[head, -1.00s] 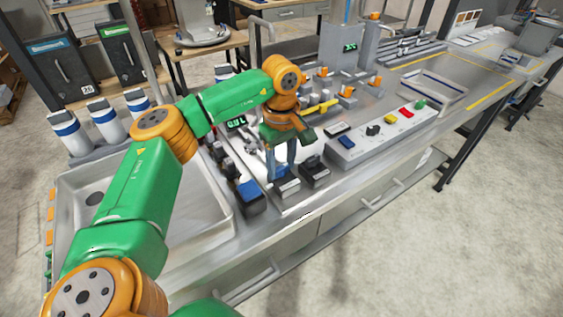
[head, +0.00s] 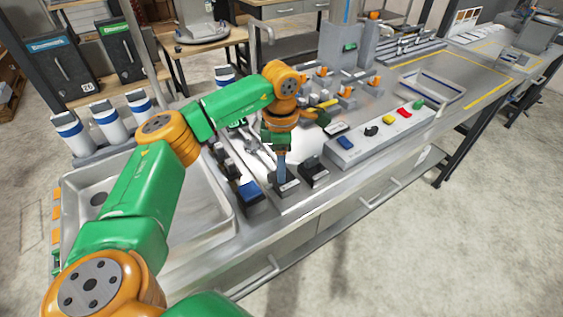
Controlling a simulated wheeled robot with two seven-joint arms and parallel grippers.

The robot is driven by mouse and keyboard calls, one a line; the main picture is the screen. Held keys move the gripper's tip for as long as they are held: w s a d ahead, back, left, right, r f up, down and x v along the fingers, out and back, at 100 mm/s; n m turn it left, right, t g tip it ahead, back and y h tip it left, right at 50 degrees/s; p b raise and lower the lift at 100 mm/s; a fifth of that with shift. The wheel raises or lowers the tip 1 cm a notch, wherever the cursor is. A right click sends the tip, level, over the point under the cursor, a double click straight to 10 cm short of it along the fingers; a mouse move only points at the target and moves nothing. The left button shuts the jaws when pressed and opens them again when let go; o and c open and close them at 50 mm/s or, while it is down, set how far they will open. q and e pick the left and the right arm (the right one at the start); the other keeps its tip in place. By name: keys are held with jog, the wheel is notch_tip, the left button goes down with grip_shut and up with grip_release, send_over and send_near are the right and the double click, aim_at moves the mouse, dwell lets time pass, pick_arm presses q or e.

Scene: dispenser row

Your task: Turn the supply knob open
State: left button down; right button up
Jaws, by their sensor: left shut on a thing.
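My left gripper (head: 281,178) reaches down from my green and orange arm to a small block with a pale front label (head: 289,187) near the counter's front edge. Its blue-grey fingers are shut on the knob on top of that block, which I take to be the supply knob. The fingers hide the knob, so its exact angle cannot be read. My right gripper is not in view.
A dark block (head: 315,172) stands close on the right and a blue-topped block (head: 250,193) on the left. A control panel (head: 372,140) with coloured buttons lies farther right. A steel sink (head: 213,236) is at the left. An empty tray (head: 457,94) sits beyond the panel.

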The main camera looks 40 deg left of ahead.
pick_arm(q)
jog(key=n, duration=0.6)
jog(key=shift+p, duration=0.35)
dwell(0.3)
jog(key=shift+c, duration=1.4)
grip_release()
notch_tip(320, 180, up, 7)
jog(key=shift+r+b, duration=0.1)
jog(key=shift+b, duration=0.5)
jog(key=shift+s, duration=0.1)
